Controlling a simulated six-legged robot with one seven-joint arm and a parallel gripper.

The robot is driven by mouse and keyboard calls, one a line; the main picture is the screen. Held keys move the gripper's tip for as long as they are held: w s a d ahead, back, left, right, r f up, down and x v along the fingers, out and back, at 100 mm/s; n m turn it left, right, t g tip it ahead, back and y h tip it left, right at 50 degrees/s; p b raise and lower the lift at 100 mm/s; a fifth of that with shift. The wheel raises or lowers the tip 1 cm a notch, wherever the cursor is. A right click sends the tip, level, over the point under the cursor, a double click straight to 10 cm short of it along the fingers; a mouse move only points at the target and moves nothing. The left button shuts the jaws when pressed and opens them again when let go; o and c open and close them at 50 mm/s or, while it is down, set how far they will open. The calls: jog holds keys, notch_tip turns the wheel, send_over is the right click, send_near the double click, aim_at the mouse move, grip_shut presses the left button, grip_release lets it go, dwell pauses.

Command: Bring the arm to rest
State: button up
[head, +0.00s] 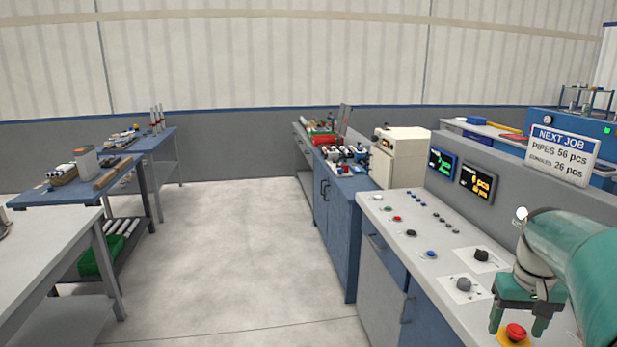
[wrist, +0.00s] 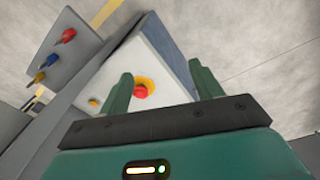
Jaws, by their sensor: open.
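My gripper (head: 518,322) is at the lower right of the head view, its two green fingers pointing down over the near end of the control console (head: 400,232). The fingers are apart and nothing is between them that I can see held. A red emergency button (head: 516,332) on a yellow base sits on the console just below the fingers. In the wrist view my gripper (wrist: 160,72) shows both fingers spread, with the red button (wrist: 141,90) beyond them, nearer the left finger. I cannot tell the exact gap between fingertips and console.
A blue cabinet (head: 338,215) with parts on top is farther back. Workbenches (head: 60,250) line the left. The floor (head: 230,255) between is clear.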

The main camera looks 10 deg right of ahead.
jog(key=s+a+r+n+t+h, duration=0.1)
jog(key=s+a+r+n+t, duration=0.15)
jog(key=a, duration=1.35)
jog(key=s+a+t, duration=0.1)
jog(key=s+a, duration=0.2)
jog(key=a, duration=0.3)
jog(key=s+a+f+n+t+y, duration=0.1)
jog(key=s+a+t, duration=0.1)
jog(key=s+a, duration=0.2)
jog(key=shift+a+f+y, duration=0.15)
jog(key=shift+a+y, duration=0.15)
jog(key=shift+a, duration=0.6)
